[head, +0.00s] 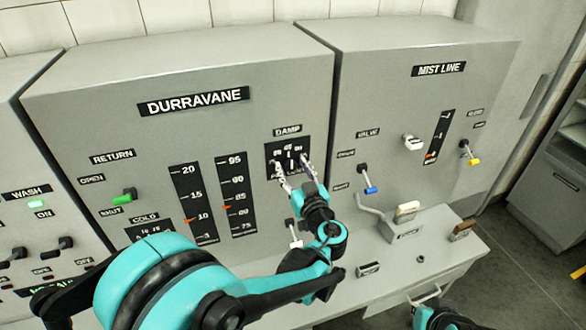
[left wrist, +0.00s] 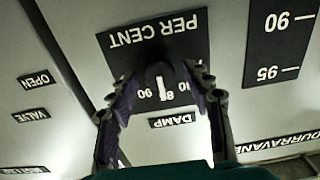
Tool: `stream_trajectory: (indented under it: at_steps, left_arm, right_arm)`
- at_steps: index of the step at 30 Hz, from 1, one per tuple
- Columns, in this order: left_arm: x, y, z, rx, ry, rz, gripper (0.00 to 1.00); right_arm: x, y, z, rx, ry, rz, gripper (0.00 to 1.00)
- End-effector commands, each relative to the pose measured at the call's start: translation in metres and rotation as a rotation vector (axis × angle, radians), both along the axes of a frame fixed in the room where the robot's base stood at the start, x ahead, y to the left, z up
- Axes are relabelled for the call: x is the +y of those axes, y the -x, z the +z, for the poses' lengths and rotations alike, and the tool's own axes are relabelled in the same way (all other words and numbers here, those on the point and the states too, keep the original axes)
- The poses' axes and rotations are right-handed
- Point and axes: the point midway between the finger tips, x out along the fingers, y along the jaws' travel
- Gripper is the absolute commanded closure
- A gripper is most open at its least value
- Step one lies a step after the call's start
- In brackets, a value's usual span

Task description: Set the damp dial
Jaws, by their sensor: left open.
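The damp dial (head: 291,160) is a dark knob on a black plate under the DAMP label (head: 287,131) on the DURRAVANE cabinet. In the left wrist view, which is upside down, the knob (left wrist: 161,76) has a white pointer line aimed close to the 85 mark. My left gripper (head: 292,173) is open, with one finger on each side of the knob. In the left wrist view the fingers (left wrist: 166,82) show gaps to the knob, and I see no clear contact. A teal part of my right arm shows at the lower right; its fingers are unclear.
Two scales with orange markers (head: 227,207) stand left of the dial. A white-handled lever (head: 295,240) is just below it. The MIST LINE cabinet (head: 385,90) has a blue-tipped valve lever (head: 369,185). A ledge with a small box (head: 425,225) juts out below.

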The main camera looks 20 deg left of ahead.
Motion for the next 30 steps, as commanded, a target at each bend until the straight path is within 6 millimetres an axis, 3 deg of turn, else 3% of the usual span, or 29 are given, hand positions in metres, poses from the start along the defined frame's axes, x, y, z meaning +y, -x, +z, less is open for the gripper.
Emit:
stream_trajectory:
  at_steps: [4,9,20,30]
  left_arm:
    - [0.0,0.0,0.0,0.0,0.0,0.0,0.53]
    - [0.0,0.0,0.0,0.0,0.0,0.0,0.97]
    - [0.0,0.0,0.0,0.016,-0.024,0.0,0.99]
    - [-0.001,0.0,-0.001,0.131,-0.194,0.0,0.99]
  right_arm:
    - [0.0,0.0,0.0,0.0,0.0,0.0,1.0]
    - [0.0,0.0,0.0,0.0,0.0,0.0,1.0]
    - [0.0,0.0,-0.002,0.0,0.0,0.0,1.0]
    - [0.0,0.0,-0.012,0.0,0.0,0.0,1.0]
